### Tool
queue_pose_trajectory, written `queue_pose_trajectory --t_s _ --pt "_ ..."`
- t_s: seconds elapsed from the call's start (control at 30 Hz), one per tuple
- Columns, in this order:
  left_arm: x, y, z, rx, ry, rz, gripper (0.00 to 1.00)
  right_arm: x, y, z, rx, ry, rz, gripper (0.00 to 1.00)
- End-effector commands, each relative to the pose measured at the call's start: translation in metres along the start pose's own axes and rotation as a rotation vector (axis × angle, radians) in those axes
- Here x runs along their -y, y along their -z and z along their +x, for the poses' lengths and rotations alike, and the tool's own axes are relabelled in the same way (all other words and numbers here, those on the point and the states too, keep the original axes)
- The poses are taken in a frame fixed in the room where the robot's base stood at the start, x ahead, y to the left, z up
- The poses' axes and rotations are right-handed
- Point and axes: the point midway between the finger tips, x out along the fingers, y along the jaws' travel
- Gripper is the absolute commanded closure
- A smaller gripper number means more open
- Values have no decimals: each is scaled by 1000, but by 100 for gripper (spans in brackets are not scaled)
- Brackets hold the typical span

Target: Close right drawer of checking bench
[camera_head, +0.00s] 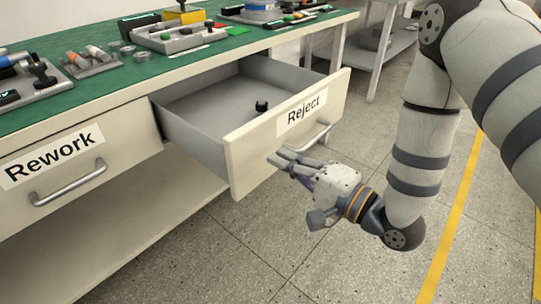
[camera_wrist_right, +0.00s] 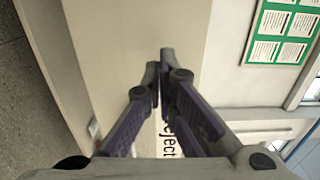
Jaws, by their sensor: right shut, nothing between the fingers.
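The right drawer (camera_head: 240,155), labelled "Reject", is pulled out of the checking bench (camera_head: 90,105). Its cream front (camera_head: 255,145) carries a metal bar handle (camera_head: 318,136) on the right part. A small black part (camera_head: 262,106) lies inside the drawer. My right gripper (camera_head: 277,157) is shut and empty, with its fingertips at the drawer front, below the label and left of the handle. In the right wrist view the shut fingertips (camera_wrist_right: 160,65) are against or just before the cream front (camera_wrist_right: 135,30); I cannot tell whether they touch. My left gripper is not in view.
The left drawer (camera_head: 80,160), labelled "Rework", is shut. The green bench top (camera_head: 135,72) holds trays and small parts. A grey shelf rack (camera_head: 385,50) stands behind. The floor (camera_head: 290,230) in front of the drawer is clear, with a yellow line (camera_head: 450,220) at the right.

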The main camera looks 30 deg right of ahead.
Motion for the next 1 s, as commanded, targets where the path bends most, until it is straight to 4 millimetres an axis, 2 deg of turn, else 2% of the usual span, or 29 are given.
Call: queue_pose_trajectory --t_s 0.1,0.2,0.77,1.0 --pt "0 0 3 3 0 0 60 -1 0 19 2 0 -2 100" --pt "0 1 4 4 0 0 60 -1 0 29 1 -1 -2 100" --pt "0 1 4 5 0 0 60 0 0 38 0 -1 -1 100" --pt "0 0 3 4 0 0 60 0 0 67 -1 2 -1 100"
